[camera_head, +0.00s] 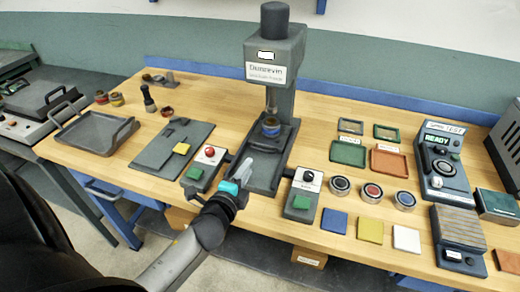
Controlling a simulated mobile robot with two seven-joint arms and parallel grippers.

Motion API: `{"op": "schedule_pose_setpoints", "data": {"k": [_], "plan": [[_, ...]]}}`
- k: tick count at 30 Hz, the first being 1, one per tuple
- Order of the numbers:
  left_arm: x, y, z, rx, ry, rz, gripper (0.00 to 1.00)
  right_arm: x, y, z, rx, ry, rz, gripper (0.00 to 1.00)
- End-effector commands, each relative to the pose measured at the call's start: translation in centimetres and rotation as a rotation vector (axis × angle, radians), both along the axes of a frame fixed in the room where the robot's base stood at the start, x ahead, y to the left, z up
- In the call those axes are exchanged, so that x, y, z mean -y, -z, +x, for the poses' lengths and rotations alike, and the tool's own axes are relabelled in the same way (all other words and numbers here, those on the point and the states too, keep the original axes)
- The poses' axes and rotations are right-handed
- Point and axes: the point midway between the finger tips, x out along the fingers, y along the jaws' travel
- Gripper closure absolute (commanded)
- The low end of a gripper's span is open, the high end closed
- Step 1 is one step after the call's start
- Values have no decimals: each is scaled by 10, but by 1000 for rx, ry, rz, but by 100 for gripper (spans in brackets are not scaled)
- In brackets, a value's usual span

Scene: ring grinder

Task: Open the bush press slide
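The bush press (272,95) is a dark grey machine with a white name label, standing at the middle of the wooden bench. My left gripper (246,166) is at the front left of this slide, pointing up and away. Its fingers overlap in view, so the opening and any contact are unclear. My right gripper is out of view.
Button boxes with green pads stand left (203,168) and right (303,195) of the slide. A grey tray (92,132) and flat plate (160,148) lie left. Several round pots, coloured pads and a test unit (440,160) occupy the right. Some bare wood shows between them.

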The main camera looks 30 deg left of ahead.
Motion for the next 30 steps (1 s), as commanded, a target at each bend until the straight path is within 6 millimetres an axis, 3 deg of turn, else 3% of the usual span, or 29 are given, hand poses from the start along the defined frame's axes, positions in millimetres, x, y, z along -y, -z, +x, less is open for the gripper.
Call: {"op": "schedule_pose_setpoints", "data": {"k": [18, 30], "plan": [[-22, 21, 90, 0, -2, -1, 73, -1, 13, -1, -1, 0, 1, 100], [-27, 25, 111, -1, -2, -2, 73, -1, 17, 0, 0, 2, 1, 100]]}}
